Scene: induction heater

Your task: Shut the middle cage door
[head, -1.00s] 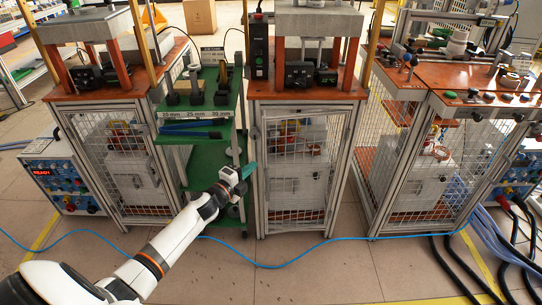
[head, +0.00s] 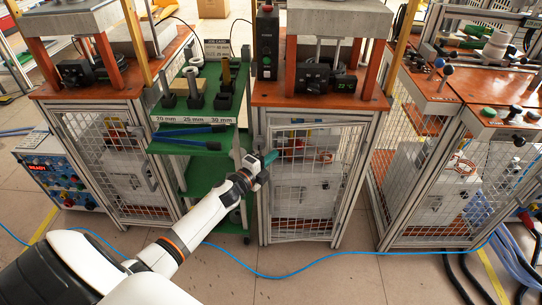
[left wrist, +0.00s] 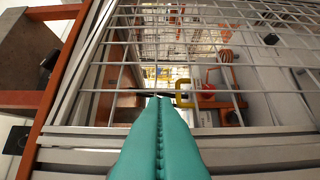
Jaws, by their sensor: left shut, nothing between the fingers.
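The middle cage door (head: 305,205) is a metal-framed mesh panel on the front of the middle press stand. It stands at or close to its frame; I cannot tell whether a small gap is left. My left gripper (head: 270,157) is in front of the door's upper left part, by the left post. Its teal fingers are shut and empty. In the left wrist view the shut fingers (left wrist: 158,145) point at the wire mesh (left wrist: 215,70) and a grey frame bar; contact is unclear. My right gripper is out of view.
A green shelf cart (head: 200,178) with blue-handled tools stands left of the middle stand. Another caged stand (head: 110,165) is further left, and one (head: 435,190) is at the right. A blue cable (head: 330,262) crosses the floor in front.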

